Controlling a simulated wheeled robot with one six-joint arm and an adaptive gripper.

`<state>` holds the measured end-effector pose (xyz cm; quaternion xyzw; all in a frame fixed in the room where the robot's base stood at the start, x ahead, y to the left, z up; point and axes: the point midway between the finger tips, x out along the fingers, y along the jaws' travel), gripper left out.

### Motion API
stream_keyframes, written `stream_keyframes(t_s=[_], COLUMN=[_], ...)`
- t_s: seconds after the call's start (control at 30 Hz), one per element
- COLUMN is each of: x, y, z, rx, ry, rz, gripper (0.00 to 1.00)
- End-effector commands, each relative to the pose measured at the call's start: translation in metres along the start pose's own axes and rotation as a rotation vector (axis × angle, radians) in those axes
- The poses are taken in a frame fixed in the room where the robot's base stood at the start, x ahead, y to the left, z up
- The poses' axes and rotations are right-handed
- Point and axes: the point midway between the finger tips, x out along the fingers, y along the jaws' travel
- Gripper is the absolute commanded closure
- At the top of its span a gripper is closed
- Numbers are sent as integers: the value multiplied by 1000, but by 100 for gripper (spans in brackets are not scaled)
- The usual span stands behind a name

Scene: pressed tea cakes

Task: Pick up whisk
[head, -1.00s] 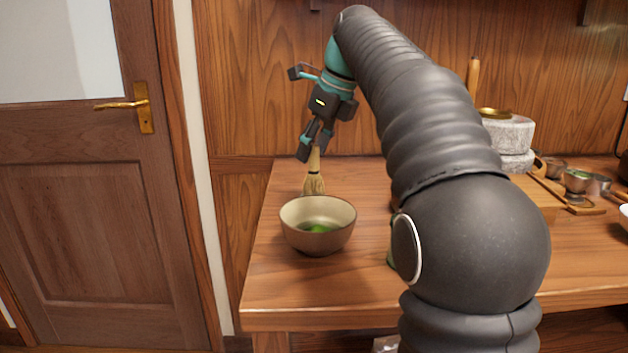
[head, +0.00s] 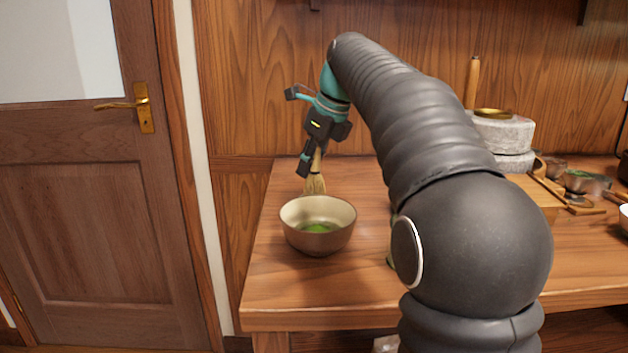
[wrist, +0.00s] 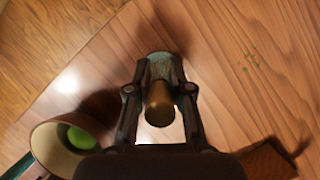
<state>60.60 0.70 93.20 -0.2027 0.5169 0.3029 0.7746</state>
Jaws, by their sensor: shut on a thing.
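The whisk (head: 315,185) is pale bamboo with a splayed bristle end pointing down, just behind the tea bowl in the head view. My gripper (head: 312,163) is shut on its handle from above. In the wrist view the round handle end of the whisk (wrist: 159,104) sits between the two fingers of my gripper (wrist: 160,85). The bristles are mostly hidden behind the handle there. I cannot tell whether the bristle tips touch the table.
A beige bowl (head: 318,240) with green tea inside stands close in front of the whisk. A stone mill (head: 504,135) and small cups stand at the right on the wooden table (head: 290,308). The table's left edge is close by.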

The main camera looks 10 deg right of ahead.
Motion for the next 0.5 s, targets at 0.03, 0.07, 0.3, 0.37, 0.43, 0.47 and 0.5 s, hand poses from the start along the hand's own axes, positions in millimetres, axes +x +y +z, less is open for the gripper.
stream_keyframes(t_s=[0.03,0.07,0.3,0.37,0.43,0.47,0.5], x=[1,1,-1,-3,-7,-9,-13], y=[0,0,0,-1,-1,-1,-1], z=[-1,-1,0,1,3,4,6], rx=[1,1,1,1,0,1,1], ry=[2,2,2,1,0,1,0], rz=[1,1,1,0,0,0,-1], gripper=[97,97,97,97,97,97,97])
